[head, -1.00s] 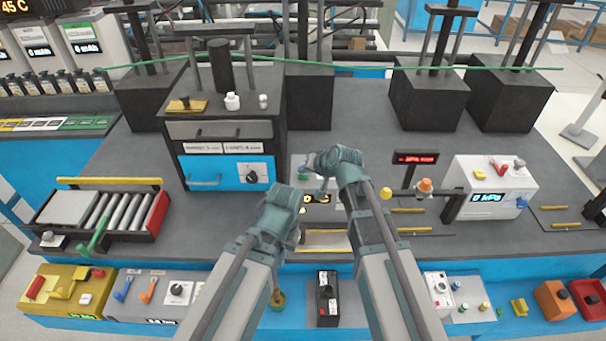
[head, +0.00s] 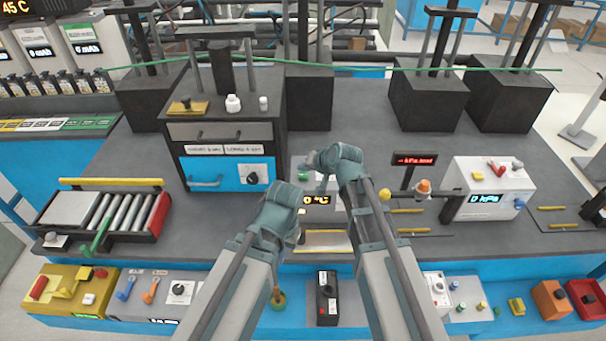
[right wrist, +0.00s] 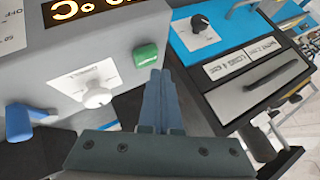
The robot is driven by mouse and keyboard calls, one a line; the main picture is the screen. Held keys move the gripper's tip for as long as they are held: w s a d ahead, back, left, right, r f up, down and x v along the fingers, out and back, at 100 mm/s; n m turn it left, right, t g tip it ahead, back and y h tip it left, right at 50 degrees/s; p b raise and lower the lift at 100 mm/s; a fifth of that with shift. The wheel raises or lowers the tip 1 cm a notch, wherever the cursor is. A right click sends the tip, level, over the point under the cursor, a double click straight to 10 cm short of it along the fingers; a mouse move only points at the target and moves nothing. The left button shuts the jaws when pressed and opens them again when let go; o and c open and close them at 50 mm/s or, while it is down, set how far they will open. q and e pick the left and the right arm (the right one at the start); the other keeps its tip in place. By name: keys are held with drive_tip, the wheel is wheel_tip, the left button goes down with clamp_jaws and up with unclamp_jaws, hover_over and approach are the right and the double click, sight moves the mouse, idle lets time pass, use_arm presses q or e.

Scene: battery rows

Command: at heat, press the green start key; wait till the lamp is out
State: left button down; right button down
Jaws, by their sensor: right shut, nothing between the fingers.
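The green start key (right wrist: 146,55) is on a grey panel in the right wrist view; it also shows small in the head view (head: 303,175). My right gripper (right wrist: 160,74) is shut and empty, its tips right beside the key; I cannot tell whether they touch it. In the head view my right gripper (head: 314,161) is just above the key. The amber display (head: 316,199) on that unit reads 0 °C, partly covered. No lit lamp can be made out on the unit. My left gripper (head: 298,238) is low in front, mostly hidden behind its own arm.
The panel also has a white knob (right wrist: 97,97) and a blue lever (right wrist: 20,122). A black and blue drawer cabinet (head: 225,130) stands left of the unit. A red message display (head: 415,159) and a white kPa box (head: 490,190) stand to the right.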

sight(304, 178)
drive_tip(key=shift+r+p, duration=2.6)
drive_tip(key=shift+f, duration=0.1)
drive_tip(key=shift+s+f, duration=0.1)
drive_tip(key=shift+s, duration=0.05)
drive_tip(key=s+d+f+n+g+h+b, duration=0.2)
drive_tip(key=s+f, duration=0.2)
drive_tip(key=s, duration=0.4)
drive_tip(key=s+d+f+n+g+h+b, duration=0.1)
drive_tip(key=s+f+g+h+b, duration=0.1)
drive_tip(key=s, duration=0.7)
drive_tip(key=s+d+f+n+g+h+b, duration=0.2)
drive_tip(key=s+f+g, duration=0.1)
drive_tip(key=s+f, duration=0.3)
drive_tip(key=shift+s+d+f+n+g+h, duration=0.3)
drive_tip(key=shift+s+g+h, duration=0.1)
drive_tip(key=shift+s, duration=0.8)
